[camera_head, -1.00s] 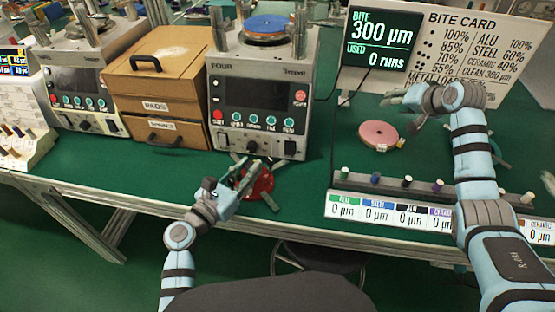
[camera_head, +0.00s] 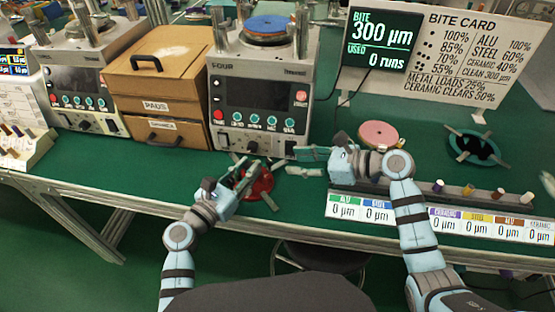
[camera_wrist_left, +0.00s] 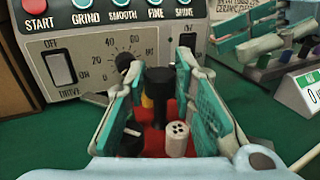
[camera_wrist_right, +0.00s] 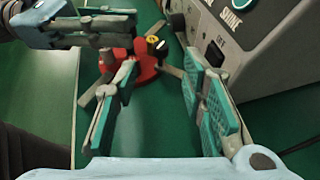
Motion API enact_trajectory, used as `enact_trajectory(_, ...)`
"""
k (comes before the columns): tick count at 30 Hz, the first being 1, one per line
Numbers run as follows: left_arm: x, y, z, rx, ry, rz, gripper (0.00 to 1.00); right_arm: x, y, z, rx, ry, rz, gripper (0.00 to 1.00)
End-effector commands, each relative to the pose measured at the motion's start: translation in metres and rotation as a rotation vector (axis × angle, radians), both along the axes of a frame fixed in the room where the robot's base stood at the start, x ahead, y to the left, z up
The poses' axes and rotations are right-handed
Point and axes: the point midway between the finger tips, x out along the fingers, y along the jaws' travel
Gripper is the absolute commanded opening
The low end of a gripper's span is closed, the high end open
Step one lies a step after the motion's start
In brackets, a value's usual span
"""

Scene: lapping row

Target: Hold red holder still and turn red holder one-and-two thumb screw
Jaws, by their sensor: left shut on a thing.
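The red holder (camera_head: 262,184) sits on the green bench in front of the machine marked FOUR. It carries several grey arms. In the left wrist view the red holder (camera_wrist_left: 153,140) bears a dark post (camera_wrist_left: 158,88), a pale knob with holes (camera_wrist_left: 178,138) and a black knob with a white line (camera_wrist_left: 131,136). I cannot tell which is the one-and-two thumb screw. My left gripper (camera_head: 243,172) is shut on the red holder, its fingers either side of the post. My right gripper (camera_head: 300,162) is open and empty, just right of the red holder, which also shows in the right wrist view (camera_wrist_right: 146,68).
Machine FOUR (camera_head: 262,95) stands close behind both grippers. A drawer box (camera_head: 160,85) is left of it. A pink disc (camera_head: 379,134) and a teal ring holder (camera_head: 474,148) lie to the right. A rack of small pegs (camera_head: 455,190) runs along the front edge.

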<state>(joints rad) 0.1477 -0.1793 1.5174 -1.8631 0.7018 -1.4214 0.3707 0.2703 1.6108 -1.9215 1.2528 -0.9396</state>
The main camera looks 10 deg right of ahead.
Motion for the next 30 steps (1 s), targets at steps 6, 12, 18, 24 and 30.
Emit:
enact_trajectory(6,0.000,0.000,0.000,0.002,-0.001,0.001,0.00,0.027,0.041,-0.019,0.006,0.002,0.000,0.38)
enact_trajectory(12,0.000,0.000,0.000,0.002,-0.001,0.001,0.00,0.035,0.054,-0.026,0.003,0.000,-0.001,0.38)
enact_trajectory(18,0.000,0.000,0.000,0.002,-0.001,0.001,0.00,0.036,0.054,-0.026,0.003,0.000,-0.002,0.36)
enact_trajectory(24,0.000,0.000,0.000,0.001,-0.001,0.001,0.00,0.036,0.054,-0.026,0.003,0.000,-0.002,0.04)
enact_trajectory(30,0.000,0.000,0.000,0.001,-0.001,0.001,0.00,0.035,0.055,-0.026,0.002,0.000,-0.019,0.00)
